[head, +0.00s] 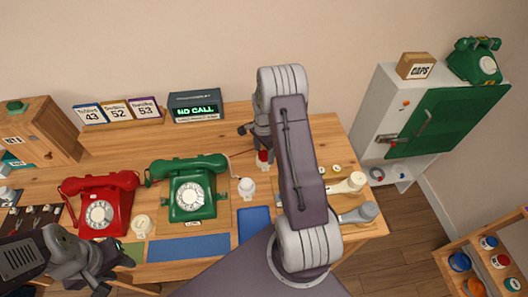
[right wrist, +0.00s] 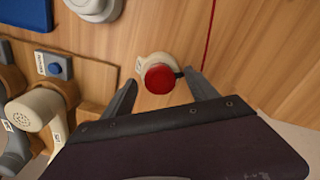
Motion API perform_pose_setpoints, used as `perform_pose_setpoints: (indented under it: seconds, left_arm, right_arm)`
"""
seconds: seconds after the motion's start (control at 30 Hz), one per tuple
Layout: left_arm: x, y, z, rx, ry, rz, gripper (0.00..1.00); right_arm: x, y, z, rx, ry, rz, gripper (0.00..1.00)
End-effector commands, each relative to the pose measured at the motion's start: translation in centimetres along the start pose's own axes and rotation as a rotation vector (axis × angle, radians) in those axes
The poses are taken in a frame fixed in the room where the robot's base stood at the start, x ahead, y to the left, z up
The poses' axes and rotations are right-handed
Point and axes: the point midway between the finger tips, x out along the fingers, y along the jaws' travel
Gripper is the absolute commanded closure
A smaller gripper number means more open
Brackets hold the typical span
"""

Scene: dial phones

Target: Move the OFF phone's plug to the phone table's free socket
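A red plug (head: 262,157) stands near the back of the wooden phone table (head: 215,230); in the right wrist view its round red top (right wrist: 158,78) sits on a cream base (right wrist: 156,60). My right gripper (right wrist: 160,92) is open, its fingers on either side of the plug with visible gaps. A white round socket-like fitting (head: 246,187) is in front of it. A green phone (head: 190,190) and a red phone (head: 100,203) stand on the table. I cannot read which is OFF. My left gripper (head: 118,262) is at the front left; its finger gap is unclear.
A NO CALL display (head: 195,108) and number cards (head: 115,112) stand at the back. Cream and grey handled items (head: 347,183) lie at the right. A white cabinet (head: 375,110) carries another green phone (head: 474,62). A red cord (right wrist: 209,40) runs beside the plug.

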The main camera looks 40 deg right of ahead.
Motion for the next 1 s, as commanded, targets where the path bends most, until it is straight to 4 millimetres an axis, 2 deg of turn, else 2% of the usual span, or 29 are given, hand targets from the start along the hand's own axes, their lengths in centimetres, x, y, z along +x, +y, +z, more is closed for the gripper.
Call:
perform_pose_setpoints:
  seconds: [0.27, 0.37, 0.6, 0.7, 0.8, 1.0]
  left_arm:
    - [0.0, 0.0, 0.0, 0.0, 0.0, 0.0, 0.64]
    - [0.1, 0.0, 0.0, 0.0, 0.0, 0.0, 0.64]
    - [0.3, 0.0, 0.0, 0.0, 0.0, 0.0, 0.64]
    - [0.3, 0.0, 0.0, 0.0, 0.0, 0.0, 0.64]
    - [0.3, 0.0, 0.0, 0.0, 0.0, 0.0, 0.64]
    - [0.3, 0.0, 0.0, 0.0, 0.0, 0.0, 0.64]
  right_arm:
    - [-0.2, 0.0, 0.0, 0.0, 0.0, 0.0, 0.34]
    - [-1.5, -0.1, -0.1, 0.0, 0.002, -0.004, 0.34]
    - [-6.8, -0.1, 0.0, 0.0, 0.002, -0.004, 0.34]
    - [-8.2, -0.1, 0.0, 0.0, 0.001, -0.003, 0.34]
    - [-9.0, 0.0, 0.0, 0.0, 0.001, -0.001, 0.34]
    - [-9.1, 0.0, 0.0, 0.0, 0.0, 0.0, 0.34]
